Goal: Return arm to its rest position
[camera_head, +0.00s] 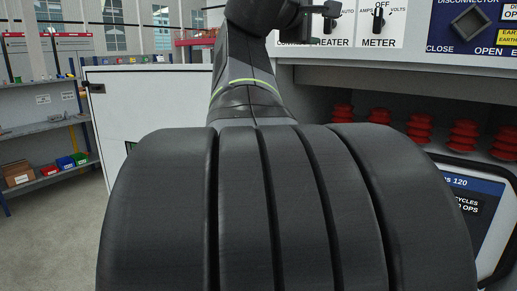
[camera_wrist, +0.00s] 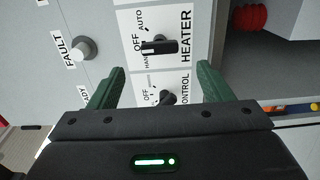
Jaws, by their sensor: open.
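My arm (camera_head: 245,85) reaches up and forward in the head view, its upper end in front of the switch panel (camera_head: 420,60). My gripper (camera_wrist: 161,77) shows in the wrist view as two green fingers spread wide apart, open and empty. The black heater switch (camera_wrist: 160,47) lies just beyond the fingertips in the picture. A second black knob (camera_wrist: 167,97), labelled with "CONTROL" partly hidden, shows between the fingers; I cannot tell the depth between them. In the head view the gripper's fingers cannot be made out.
Red ribbed insulators (camera_head: 463,137) and a screen (camera_head: 478,205) sit below. A cabinet door (camera_head: 150,95) stands left; shelves (camera_head: 45,125) are beyond open floor.

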